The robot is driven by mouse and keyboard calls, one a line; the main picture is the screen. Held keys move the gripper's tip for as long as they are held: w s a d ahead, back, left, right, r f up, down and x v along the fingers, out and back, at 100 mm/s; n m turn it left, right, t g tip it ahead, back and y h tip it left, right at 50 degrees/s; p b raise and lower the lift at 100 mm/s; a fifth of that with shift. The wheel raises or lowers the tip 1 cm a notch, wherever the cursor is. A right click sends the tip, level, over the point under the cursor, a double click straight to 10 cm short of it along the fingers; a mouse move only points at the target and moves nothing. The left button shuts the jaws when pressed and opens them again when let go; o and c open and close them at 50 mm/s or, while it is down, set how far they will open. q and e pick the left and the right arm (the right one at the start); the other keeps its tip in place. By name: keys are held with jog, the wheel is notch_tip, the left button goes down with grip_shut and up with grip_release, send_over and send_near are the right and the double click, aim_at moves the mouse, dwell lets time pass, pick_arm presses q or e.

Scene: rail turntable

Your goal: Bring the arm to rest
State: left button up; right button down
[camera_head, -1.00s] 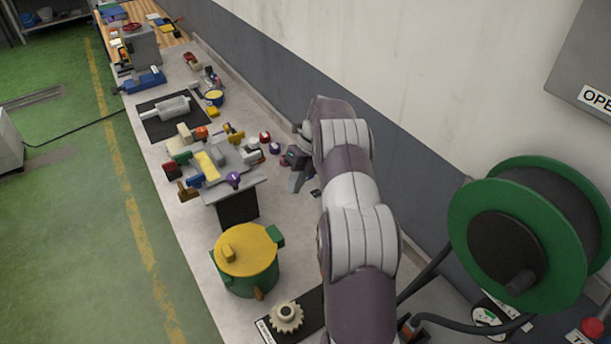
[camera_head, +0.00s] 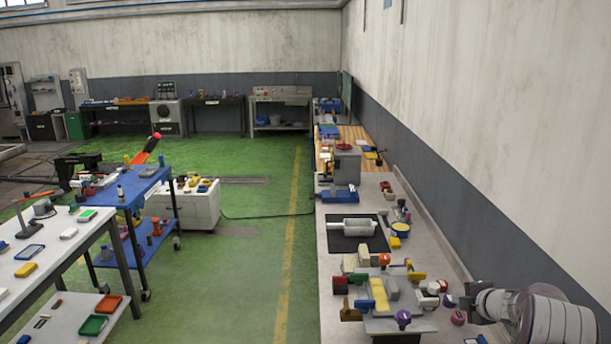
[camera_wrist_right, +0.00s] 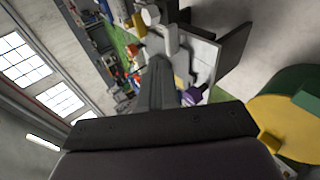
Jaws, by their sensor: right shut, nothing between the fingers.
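My right arm enters the head view at the lower right, beside the right-hand bench (camera_head: 345,215). Its gripper (camera_head: 467,303) is partly cut off there, close to the wall side of a grey fixture (camera_head: 420,325) with coloured clamps and knobs. In the right wrist view the gripper's fingers (camera_wrist_right: 158,88) are together and hold nothing. A purple knob (camera_wrist_right: 193,95) shows just right of the fingers, and it also shows in the head view (camera_head: 403,318). My left gripper is not in view.
A grey cylinder (camera_head: 355,226) lies on a dark mat farther along the bench. A blue cart (camera_head: 140,190) and a white table (camera_head: 50,250) stand left. The green floor between is clear.

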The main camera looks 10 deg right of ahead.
jog(key=s+a+f+m+g+h+b, duration=0.2)
jog(key=s+a+f+m+g, duration=0.2)
jog(key=s+a+m, duration=0.35)
jog(key=s+a+f+m+g+h+b, duration=0.2)
jog(key=s+a+f+m+g, duration=0.15)
jog(key=s+m, duration=0.55)
pick_arm(q)
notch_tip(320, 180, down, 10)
jog(key=b, duration=0.4)
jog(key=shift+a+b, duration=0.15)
jog(key=shift+b, duration=0.15)
pick_arm(e)
jog(key=s+a+f+m+g+y, duration=0.1)
jog(key=s+a+f+g+y, duration=0.1)
jog(key=s+a, duration=1.5)
jog(key=shift+a+f+y, duration=0.3)
jog(key=shift+f+y, duration=0.1)
jog(key=shift+y, duration=0.1)
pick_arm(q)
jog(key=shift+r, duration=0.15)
pick_arm(e)
jog(key=shift+s+d, duration=0.1)
